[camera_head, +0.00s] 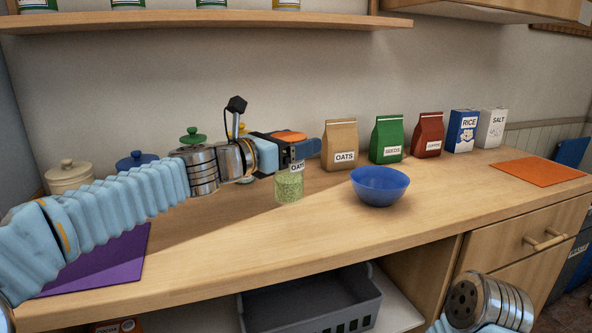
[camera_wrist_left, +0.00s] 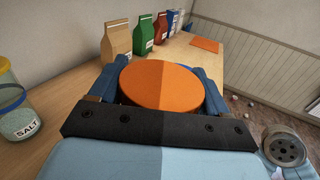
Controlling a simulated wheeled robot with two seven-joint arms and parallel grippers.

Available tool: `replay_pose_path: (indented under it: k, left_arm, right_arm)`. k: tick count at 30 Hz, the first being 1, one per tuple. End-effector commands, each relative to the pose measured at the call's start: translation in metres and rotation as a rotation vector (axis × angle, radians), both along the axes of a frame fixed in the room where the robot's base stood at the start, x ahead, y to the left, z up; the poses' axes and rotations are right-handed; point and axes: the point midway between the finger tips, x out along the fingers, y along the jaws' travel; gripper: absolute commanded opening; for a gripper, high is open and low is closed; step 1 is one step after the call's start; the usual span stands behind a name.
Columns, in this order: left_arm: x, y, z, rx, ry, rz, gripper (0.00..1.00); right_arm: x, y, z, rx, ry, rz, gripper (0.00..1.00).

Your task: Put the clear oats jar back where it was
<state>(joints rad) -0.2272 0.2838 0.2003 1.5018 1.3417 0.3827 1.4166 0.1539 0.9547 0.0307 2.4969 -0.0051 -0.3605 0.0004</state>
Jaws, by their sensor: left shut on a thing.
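The clear oats jar (camera_head: 289,187) has pale speckled contents, an "OATS" label and an orange lid, which also shows in the left wrist view (camera_wrist_left: 160,84). My left gripper (camera_head: 298,150) is shut on the jar near its top, with a blue finger on each side of the lid. The jar is upright over the counter, left of the blue bowl (camera_head: 380,185). I cannot tell whether its base touches the wood. The fingers and wrist hide part of its upper body. My right gripper is out of view.
A purple mat (camera_head: 108,260) and an orange mat (camera_head: 541,171) lie at opposite ends of the counter. Lidded jars stand behind my left arm, including a salt jar (camera_wrist_left: 20,118). An oats bag (camera_head: 340,145) and other packages line the back. The front middle is clear.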

Motion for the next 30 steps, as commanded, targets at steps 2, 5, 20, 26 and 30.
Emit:
replay_pose_path:
  k: [2,5,20,26,30]
  left_arm:
    - [0.005,-0.002,-0.006,-0.001,-0.002,-0.001,0.2]
    - [0.01,-0.003,-0.013,-0.002,-0.001,-0.001,0.2]
    - [0.015,-0.005,-0.047,-0.002,-0.003,-0.001,0.2]
    - [0.015,-0.005,-0.051,0.0,-0.001,-0.001,0.83]
    - [0.015,-0.005,-0.051,0.0,-0.001,-0.001,1.0]
  right_arm:
    - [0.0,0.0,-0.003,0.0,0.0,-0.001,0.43]
    - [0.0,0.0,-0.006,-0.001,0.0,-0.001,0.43]
    - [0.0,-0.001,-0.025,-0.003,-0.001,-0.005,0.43]
    - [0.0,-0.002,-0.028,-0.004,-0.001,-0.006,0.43]
    - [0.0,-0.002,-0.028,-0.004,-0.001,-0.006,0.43]
